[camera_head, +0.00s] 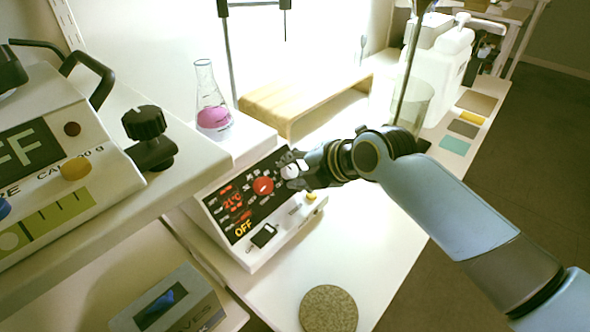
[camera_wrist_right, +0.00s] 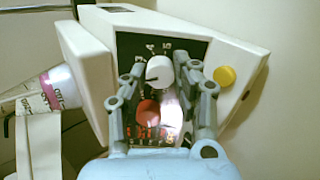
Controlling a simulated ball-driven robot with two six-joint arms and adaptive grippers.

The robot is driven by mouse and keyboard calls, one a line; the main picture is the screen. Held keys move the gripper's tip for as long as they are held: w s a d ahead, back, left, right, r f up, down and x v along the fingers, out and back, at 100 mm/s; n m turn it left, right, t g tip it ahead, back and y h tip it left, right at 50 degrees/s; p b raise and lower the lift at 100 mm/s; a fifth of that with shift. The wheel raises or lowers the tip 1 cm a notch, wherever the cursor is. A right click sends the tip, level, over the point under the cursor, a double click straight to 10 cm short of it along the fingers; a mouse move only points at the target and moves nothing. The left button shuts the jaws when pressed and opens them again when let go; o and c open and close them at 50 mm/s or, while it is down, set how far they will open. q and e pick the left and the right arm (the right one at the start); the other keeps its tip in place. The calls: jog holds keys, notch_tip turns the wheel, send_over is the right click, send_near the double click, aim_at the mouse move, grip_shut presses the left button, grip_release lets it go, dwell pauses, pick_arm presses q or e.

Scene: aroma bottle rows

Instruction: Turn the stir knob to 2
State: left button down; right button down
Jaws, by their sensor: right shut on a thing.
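The stirrer (camera_head: 240,215) is a white unit with a black sloped panel, red readouts and a yellow "OFF". Its white knob (camera_wrist_right: 159,69), with numerals around it, shows between my right gripper's fingers in the wrist view. A red knob (camera_head: 263,185) sits beside it and also shows in the wrist view (camera_wrist_right: 148,113). My right gripper (camera_head: 291,170) reaches in from the right and is shut on the white knob; its fingers flank the knob in the wrist view (camera_wrist_right: 161,75). The knob's pointer setting is too small to read. My left gripper is not in view.
A flask with pink liquid (camera_head: 212,105) stands on the stirrer's top plate. A balance (camera_head: 60,150) and a black clamp knob (camera_head: 147,130) are at left. A round cork mat (camera_head: 328,309) lies in front. A wooden stand (camera_head: 290,102) and glass beaker (camera_head: 412,103) are behind.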

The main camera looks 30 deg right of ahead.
jog(key=c, duration=1)
grip_release()
jog(key=v, duration=1.2)
